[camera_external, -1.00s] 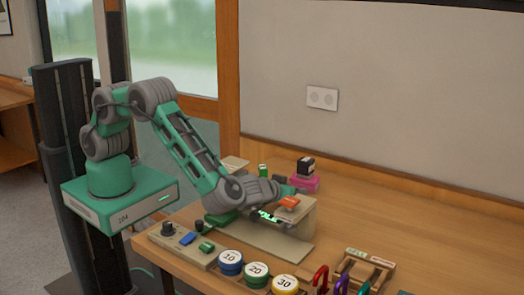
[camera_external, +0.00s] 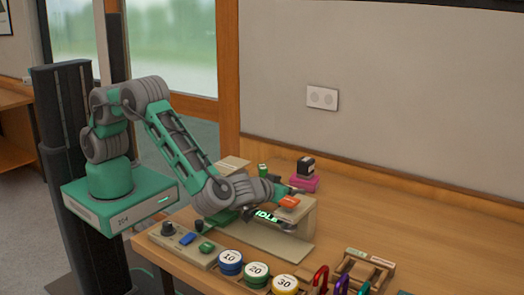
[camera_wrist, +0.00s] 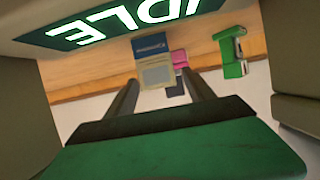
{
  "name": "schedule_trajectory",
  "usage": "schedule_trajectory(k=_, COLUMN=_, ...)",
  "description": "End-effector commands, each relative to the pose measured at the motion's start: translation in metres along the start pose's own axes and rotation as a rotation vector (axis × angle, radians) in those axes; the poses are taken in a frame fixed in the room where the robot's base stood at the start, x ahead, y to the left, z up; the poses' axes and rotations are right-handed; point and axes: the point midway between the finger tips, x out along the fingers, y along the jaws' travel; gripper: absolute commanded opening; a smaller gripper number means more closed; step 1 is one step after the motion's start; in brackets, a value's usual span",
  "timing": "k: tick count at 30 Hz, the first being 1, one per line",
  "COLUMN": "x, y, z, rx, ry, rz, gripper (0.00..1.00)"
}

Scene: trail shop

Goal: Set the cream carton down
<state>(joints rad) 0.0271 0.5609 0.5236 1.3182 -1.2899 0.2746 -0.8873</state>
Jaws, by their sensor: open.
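A cream carton with a blue label (camera_wrist: 155,74) shows in the wrist view, between and a little beyond the tips of my two dark fingers. My gripper (camera_wrist: 160,80) is open; a gap shows on both sides of the carton. In the external view my gripper (camera_external: 284,208) is at the beige arch-shaped stand (camera_external: 270,238). I cannot make out the carton clearly there, and I cannot tell from these views what it rests on.
A lit IDLE display (camera_external: 267,217) is close to my gripper. A black and pink stamp (camera_external: 305,175) and a small green item (camera_external: 262,169) are behind. Numbered round tins (camera_external: 257,272) and a control box (camera_external: 184,243) are in front.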

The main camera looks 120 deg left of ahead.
Motion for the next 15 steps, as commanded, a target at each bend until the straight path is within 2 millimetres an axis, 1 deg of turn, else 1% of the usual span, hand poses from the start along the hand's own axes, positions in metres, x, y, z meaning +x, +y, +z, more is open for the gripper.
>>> schedule_trajectory(k=1, x=-0.014, y=0.002, z=0.004, rx=-0.001, ry=0.000, rz=0.008, gripper=0.62)
schedule_trajectory(k=3, x=-0.033, y=0.002, z=0.004, rx=-0.001, ry=-0.001, rz=0.007, gripper=0.62)
schedule_trajectory(k=6, x=-0.058, y=0.002, z=0.003, rx=-0.001, ry=-0.001, rz=0.006, gripper=0.62)
schedule_trajectory(k=9, x=-0.076, y=0.001, z=0.002, rx=-0.001, ry=0.000, rz=0.003, gripper=0.62)
schedule_trajectory(k=12, x=-0.087, y=0.001, z=0.001, rx=-0.001, ry=-0.001, rz=0.003, gripper=0.62)
schedule_trajectory(k=15, x=-0.090, y=0.000, z=0.000, rx=-0.001, ry=-0.001, rz=0.000, gripper=0.62)
